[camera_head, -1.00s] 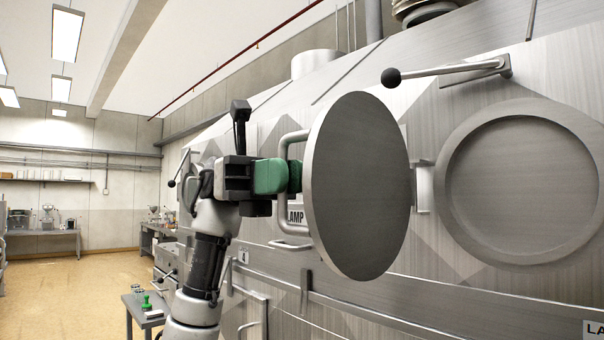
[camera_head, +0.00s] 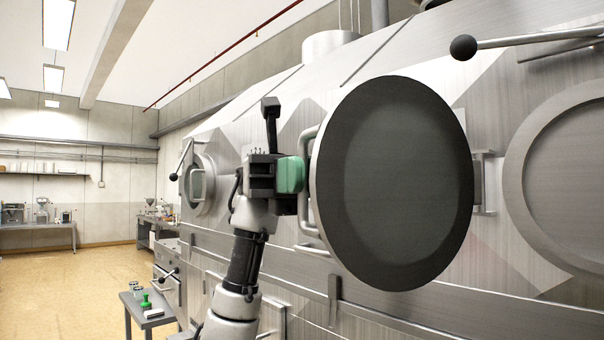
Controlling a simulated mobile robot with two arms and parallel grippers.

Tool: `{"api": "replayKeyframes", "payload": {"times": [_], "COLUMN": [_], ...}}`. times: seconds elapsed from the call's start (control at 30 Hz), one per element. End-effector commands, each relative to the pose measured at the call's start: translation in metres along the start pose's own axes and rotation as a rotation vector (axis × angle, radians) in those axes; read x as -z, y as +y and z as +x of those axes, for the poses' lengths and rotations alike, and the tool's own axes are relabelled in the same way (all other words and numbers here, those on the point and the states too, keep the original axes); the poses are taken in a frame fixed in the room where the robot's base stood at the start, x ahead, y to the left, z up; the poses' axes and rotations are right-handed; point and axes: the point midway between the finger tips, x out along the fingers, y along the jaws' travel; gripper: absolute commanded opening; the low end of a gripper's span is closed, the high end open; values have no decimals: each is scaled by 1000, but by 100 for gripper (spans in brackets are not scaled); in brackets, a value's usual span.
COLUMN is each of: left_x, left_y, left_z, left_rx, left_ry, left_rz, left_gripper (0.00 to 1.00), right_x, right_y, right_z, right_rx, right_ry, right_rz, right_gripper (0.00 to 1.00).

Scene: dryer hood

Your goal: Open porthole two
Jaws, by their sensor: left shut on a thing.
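A round metal porthole door (camera_head: 395,185) stands swung out from the hood wall, its dark inner face turned partly towards me. Its hinge (camera_head: 484,182) is at its right side. The ring of the porthole (camera_head: 522,160) shows right of the hinge, cut off by the picture edge. The door's bar handle (camera_head: 304,150) shows at the door's left edge, partly hidden. My left gripper (camera_head: 292,174), with green fingers, is shut on this handle; the fingertips are partly hidden. My right gripper is not in view. No number on the porthole is readable.
A lever with a black ball knob (camera_head: 464,47) sticks out above the porthole. Another porthole (camera_head: 197,187) with a lever is farther left along the hood (camera_head: 420,310). A small table (camera_head: 150,315) with a green object stands lower left. The floor (camera_head: 80,285) at left is open.

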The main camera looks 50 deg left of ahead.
Motion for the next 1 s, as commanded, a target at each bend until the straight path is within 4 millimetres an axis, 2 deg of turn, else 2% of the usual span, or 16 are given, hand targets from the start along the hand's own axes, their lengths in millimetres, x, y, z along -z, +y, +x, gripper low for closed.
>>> {"api": "replayKeyframes", "payload": {"times": [0.17,0.2,0.33,0.37,0.6,0.73,0.87,1.0], "left_x": [1,1,0,0,0,0,1,0], "left_y": [0,0,0,0,0,0,0,0], "left_z": [0,0,0,0,0,-7,-27,-55], "left_rx": [0,0,0,0,0,-1,-2,-2], "left_ry": [3,3,2,2,1,0,-3,-4], "left_rz": [-1,-1,-1,-1,-1,0,-1,0], "left_gripper": [0,14,34,36,36,36,36,36], "right_x": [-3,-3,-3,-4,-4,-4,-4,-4], "right_y": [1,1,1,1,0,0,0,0], "right_z": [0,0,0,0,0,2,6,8], "right_rx": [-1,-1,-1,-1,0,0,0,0], "right_ry": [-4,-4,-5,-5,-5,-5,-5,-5], "right_rz": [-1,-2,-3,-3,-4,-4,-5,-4], "right_gripper": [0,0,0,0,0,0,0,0]}}
